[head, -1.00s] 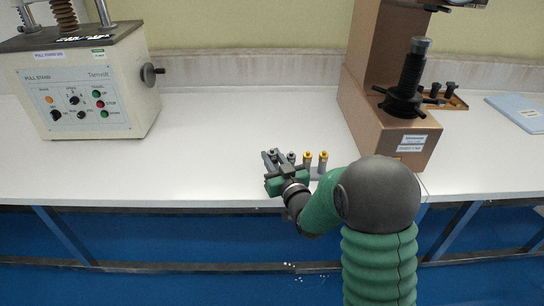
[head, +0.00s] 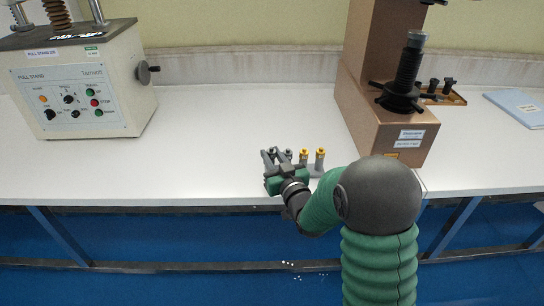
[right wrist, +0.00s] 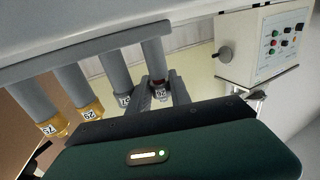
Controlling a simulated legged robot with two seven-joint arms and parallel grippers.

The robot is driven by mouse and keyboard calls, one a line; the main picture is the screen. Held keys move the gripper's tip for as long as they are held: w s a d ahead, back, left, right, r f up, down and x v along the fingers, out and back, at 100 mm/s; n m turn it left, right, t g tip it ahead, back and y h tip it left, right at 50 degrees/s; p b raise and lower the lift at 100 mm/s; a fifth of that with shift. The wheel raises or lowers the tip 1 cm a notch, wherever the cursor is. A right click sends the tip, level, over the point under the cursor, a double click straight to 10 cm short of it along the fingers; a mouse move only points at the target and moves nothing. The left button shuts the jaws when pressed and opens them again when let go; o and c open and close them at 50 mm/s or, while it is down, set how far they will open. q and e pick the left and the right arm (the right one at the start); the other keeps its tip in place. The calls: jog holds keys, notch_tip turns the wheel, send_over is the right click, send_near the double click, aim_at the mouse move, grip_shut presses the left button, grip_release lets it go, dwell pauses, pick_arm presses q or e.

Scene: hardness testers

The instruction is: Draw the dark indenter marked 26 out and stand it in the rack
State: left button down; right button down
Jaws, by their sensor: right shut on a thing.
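My right gripper (head: 276,157) is at the table's front edge, at the left end of a row of short grey posts with caps. In the right wrist view, which looks upside down, its fingers (right wrist: 160,82) are shut around a dark-ended indenter (right wrist: 159,90) whose label seems to read 26. That indenter lines up with a grey post on a grey bar (right wrist: 82,44); I cannot tell whether it is seated. Beside it are another dark indenter (right wrist: 123,99) and two yellow-collared ones (right wrist: 90,108) (right wrist: 52,127). My left gripper is not in view.
A brown tester (head: 385,115) with a black screw spindle stands right of the row. Behind it a small wooden tray (head: 455,99) holds dark pieces. A cream pull stand (head: 75,90) is at the left. The white table between them is clear. A blue folder (head: 515,104) lies far right.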

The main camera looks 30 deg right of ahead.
jog(key=shift+s+f, duration=0.1)
jog(key=shift+f, duration=0.3)
jog(key=c, duration=1.2)
grip_release()
jog(key=shift+c, duration=0.2)
jog(key=shift+o, duration=0.7)
jog(key=shift+f, duration=0.1)
jog(key=shift+d, duration=0.1)
jog(key=shift+c, duration=1.1)
jog(key=s, duration=0.2)
jog(key=s+a, duration=0.1)
jog(key=s, duration=0.3)
jog(key=shift+s+a+r, duration=0.3)
jog(key=shift+s+r, duration=0.1)
